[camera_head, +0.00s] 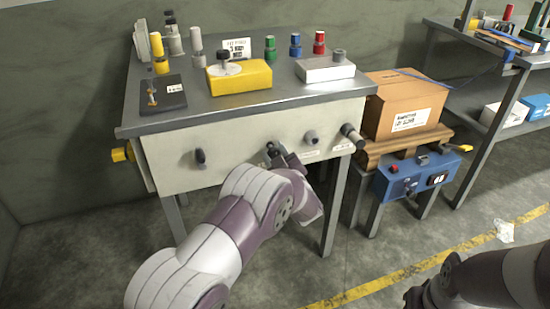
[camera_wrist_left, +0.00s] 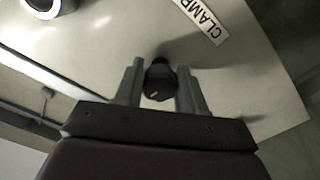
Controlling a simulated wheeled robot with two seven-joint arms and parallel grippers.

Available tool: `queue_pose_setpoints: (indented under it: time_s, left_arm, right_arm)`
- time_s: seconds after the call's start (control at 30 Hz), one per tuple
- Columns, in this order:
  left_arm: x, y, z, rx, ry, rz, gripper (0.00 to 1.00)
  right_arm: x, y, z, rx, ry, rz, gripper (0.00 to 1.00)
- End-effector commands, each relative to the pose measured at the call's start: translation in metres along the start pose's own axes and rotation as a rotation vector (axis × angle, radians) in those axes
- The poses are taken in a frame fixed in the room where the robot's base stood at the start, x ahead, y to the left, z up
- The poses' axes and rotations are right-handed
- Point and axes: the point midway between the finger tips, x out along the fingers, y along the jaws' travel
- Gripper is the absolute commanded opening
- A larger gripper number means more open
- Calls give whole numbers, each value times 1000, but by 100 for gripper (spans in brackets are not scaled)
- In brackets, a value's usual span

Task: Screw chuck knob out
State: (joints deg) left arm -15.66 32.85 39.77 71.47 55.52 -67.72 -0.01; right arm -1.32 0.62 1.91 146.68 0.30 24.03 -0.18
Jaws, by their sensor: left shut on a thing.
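A small dark knob (camera_head: 271,147) sticks out from the pale front panel (camera_head: 235,140) of the workbench. In the left wrist view the same knob (camera_wrist_left: 160,80) has a short white mark and sits between the two fingers. My left gripper (camera_head: 276,152) is shut on this knob, reaching up to the panel from below. A label reading CLAMP (camera_wrist_left: 202,20) is beside it in the wrist view; I cannot read a chuck label. My right gripper (camera_head: 412,297) shows only partly, dark at the bottom edge, and its jaws are unclear.
The panel also carries a black knob (camera_head: 200,158), a grey knob (camera_head: 311,137) and a thicker cylinder (camera_head: 352,135). A yellow block (camera_head: 240,78) and bottles stand on the bench. A cardboard box (camera_head: 405,100) and a blue control box (camera_head: 420,178) are at right.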

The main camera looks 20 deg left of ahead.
Motion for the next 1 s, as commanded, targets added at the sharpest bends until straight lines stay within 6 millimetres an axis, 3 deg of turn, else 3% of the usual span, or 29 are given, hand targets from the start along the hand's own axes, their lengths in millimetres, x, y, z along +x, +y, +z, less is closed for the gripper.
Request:
queue_pose_setpoints:
  time_s: [0.4,0.93,0.97,1.0]
  left_arm:
    - [0,0,2,-163,-2,-1,9]
    - [0,0,1,-184,-2,-1,9]
    - [0,0,1,-183,-2,-1,46]
    - [0,0,1,-183,-2,-1,59]
  right_arm:
    - [12,0,1,0,0,0,43]
    - [12,0,1,0,0,0,43]
    - [12,0,1,0,0,0,43]
    - [12,0,1,0,0,0,43]
